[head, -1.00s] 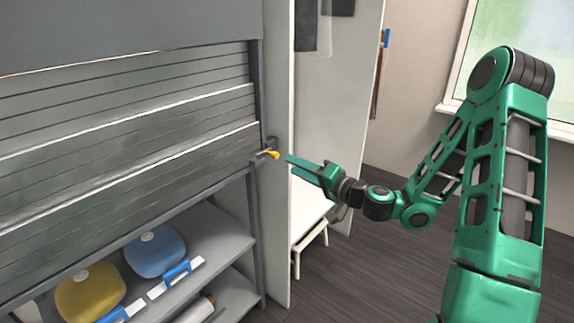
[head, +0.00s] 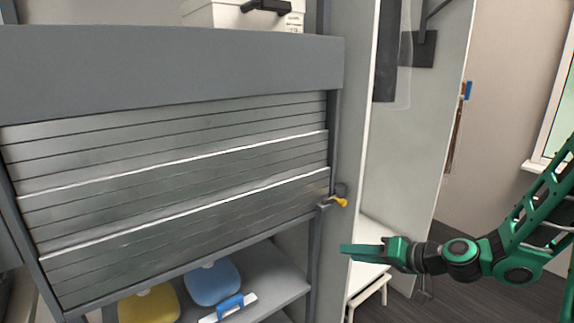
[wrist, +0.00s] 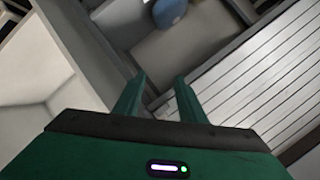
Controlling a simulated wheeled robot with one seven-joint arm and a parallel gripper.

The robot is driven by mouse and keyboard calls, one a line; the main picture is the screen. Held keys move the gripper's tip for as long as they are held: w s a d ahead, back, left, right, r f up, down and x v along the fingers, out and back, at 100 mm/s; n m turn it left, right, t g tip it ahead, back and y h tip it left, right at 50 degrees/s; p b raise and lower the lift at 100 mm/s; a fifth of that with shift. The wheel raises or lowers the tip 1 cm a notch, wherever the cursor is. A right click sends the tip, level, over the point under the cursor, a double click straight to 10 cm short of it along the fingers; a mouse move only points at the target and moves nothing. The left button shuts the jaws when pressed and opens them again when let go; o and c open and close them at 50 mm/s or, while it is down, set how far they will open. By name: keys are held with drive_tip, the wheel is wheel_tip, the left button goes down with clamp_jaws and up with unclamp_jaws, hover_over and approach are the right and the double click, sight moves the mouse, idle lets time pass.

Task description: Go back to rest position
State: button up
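My green gripper (head: 362,249) is at the right of the head view, in front of the white panel edge and a little below a small yellow handle (head: 340,202) on the shutter frame. It is apart from the handle and holds nothing. In the wrist view my gripper (wrist: 158,88) shows two green fingers with a clear gap between them, and the grey slatted shutter (wrist: 270,75) lies to the right. My arm reaches in from the right side of the head view.
The slatted shutter (head: 180,190) covers the upper part of a grey shelf unit. Below it a yellow container (head: 150,304) and a blue container (head: 212,284) sit on a shelf. A white box (head: 243,14) stands on top. A white bench (head: 368,270) is behind my gripper. Dark floor shows at lower right.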

drive_tip(key=s+d+f+g+h, duration=0.2)
drive_tip(key=s+d+g+h, duration=0.4)
drive_tip(key=s+d, duration=0.65)
drive_tip(key=s+d+r+m+g+h, duration=0.1)
drive_tip(key=s+d+r+m, duration=0.2)
drive_tip(key=s, duration=0.7)
drive_tip(key=s+d+r+m+g+h, duration=0.1)
drive_tip(key=s+d+r+m+h, duration=0.1)
drive_tip(key=s+d, duration=0.4)
drive_tip(key=s+r+m, duration=0.1)
drive_tip(key=s+r, duration=0.1)
drive_tip(key=s, duration=0.2)
drive_tip(key=shift+s+r+g+h, duration=0.15)
drive_tip(key=shift+r+g+h, duration=0.15)
drive_tip(key=shift+r+g, duration=0.1)
drive_tip(key=shift+w+f, duration=0.3)
drive_tip(key=shift+w, duration=0.35)
drive_tip(key=shift+c, duration=0.6)
